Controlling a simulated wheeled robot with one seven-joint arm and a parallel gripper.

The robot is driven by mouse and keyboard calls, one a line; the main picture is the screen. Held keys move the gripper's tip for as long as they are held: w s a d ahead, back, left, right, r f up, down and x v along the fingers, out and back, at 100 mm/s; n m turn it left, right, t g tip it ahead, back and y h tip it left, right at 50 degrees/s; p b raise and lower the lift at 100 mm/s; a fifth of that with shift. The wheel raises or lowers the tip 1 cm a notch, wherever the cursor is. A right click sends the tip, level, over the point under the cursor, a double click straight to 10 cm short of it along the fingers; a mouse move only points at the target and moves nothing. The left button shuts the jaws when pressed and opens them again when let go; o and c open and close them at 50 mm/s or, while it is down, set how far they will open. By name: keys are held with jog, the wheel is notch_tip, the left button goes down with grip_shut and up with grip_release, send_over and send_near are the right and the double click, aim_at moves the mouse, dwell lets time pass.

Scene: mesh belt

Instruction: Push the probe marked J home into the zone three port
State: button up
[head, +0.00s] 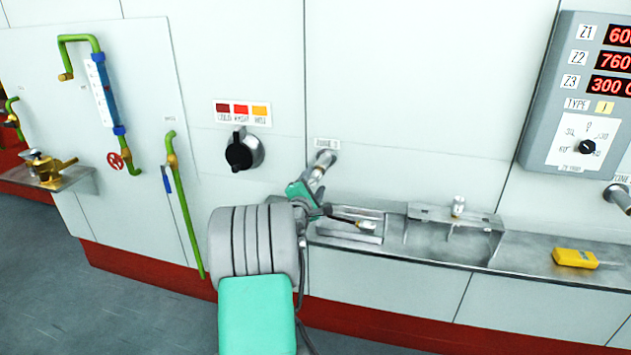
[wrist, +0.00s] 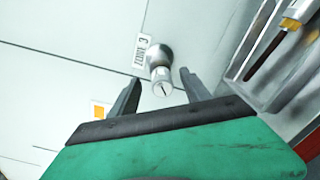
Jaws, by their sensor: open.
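The zone three port (head: 328,157) is a grey metal fitting on the pale wall, under a small ZONE 3 label. It also shows in the wrist view (wrist: 158,55), with a short metal probe (wrist: 162,84) sticking out of it towards me. The probe's pale end face bears one dark stroke; I cannot tell surely that it is a J. My gripper (head: 316,192) is in front of and below the port. In the wrist view the two dark fingers of my gripper (wrist: 161,93) stand apart on either side of the probe's end, with gaps visible. How deep the probe sits is hidden.
A steel shelf (head: 530,262) runs along the wall below the port. A black rotary switch (head: 240,152) is left of the port.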

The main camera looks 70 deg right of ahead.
jog(key=s+a, duration=0.1)
jog(key=a, duration=0.5)
jog(key=shift+b, duration=0.4)
jog(key=shift+a+r, duration=0.1)
